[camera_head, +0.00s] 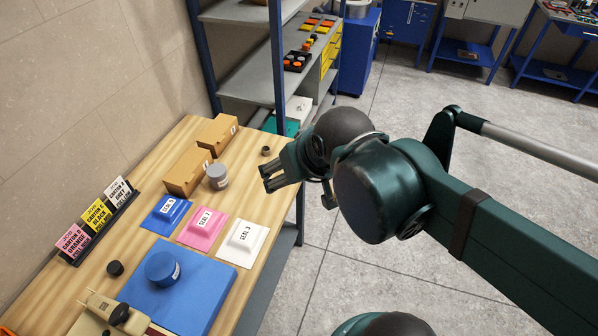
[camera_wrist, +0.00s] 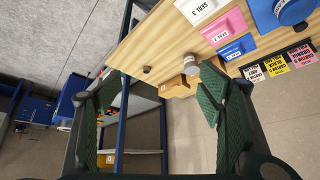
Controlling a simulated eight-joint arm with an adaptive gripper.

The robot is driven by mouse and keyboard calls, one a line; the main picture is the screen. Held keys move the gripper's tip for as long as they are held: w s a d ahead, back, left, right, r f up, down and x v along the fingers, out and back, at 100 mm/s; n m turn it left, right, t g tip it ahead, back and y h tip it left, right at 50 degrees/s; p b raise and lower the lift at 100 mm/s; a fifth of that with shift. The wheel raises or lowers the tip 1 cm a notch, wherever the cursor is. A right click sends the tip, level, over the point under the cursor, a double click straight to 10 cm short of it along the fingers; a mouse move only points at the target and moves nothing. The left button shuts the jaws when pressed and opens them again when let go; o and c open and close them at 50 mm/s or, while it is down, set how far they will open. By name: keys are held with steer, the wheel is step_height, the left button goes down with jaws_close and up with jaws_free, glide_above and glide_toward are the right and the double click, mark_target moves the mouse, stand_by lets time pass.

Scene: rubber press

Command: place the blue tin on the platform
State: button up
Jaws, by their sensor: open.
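The blue tin (camera_head: 162,267) is a short round tin with a label on its side. It stands upright on the flat blue platform (camera_head: 205,290), towards its back left part. In the wrist view the tin (camera_wrist: 292,11) and part of the platform (camera_wrist: 264,18) show at the top right, cut by the frame edge.
Blue, pink and white seal packs (camera_head: 203,227) lie behind the platform. A grey tin (camera_head: 217,176) and cardboard boxes (camera_head: 187,171) stand further back. Carton signs (camera_head: 97,216) line the wall side. A dark cap (camera_head: 115,268) lies left of the platform. A shelf rack (camera_head: 275,75) stands behind.

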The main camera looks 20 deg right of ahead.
steer(key=shift+s+d, duration=0.35)
steer(key=shift+d, duration=0.25)
